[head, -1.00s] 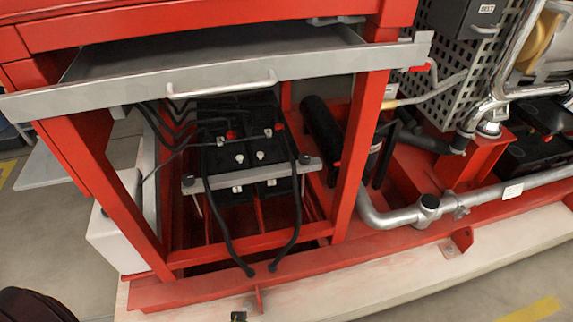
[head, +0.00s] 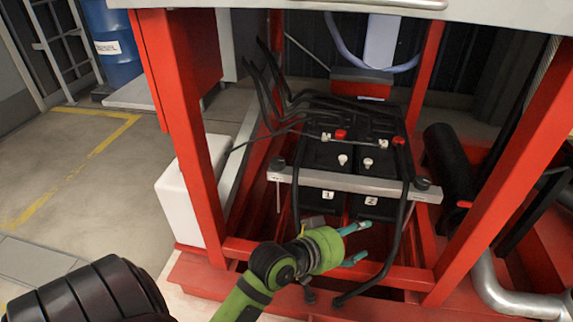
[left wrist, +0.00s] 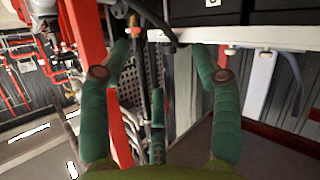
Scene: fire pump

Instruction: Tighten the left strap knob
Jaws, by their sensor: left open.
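The left strap knob (head: 277,163) is a small dark knob at the left end of the grey strap bar (head: 350,183) across two black batteries (head: 325,157). A similar right knob (head: 422,183) sits at the bar's other end. My left gripper (head: 358,245) is open and empty, its teal fingers pointing right, in front of and below the bar. It is right of and lower than the left knob, not touching it. The left knob cannot be picked out there for certain. My right gripper is out of view.
Red frame posts (head: 185,140) and a lower red rail (head: 245,250) surround the batteries. Black cables (head: 405,225) hang in front of them. A white box (head: 190,190) stands left of the frame. Floor at left is clear.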

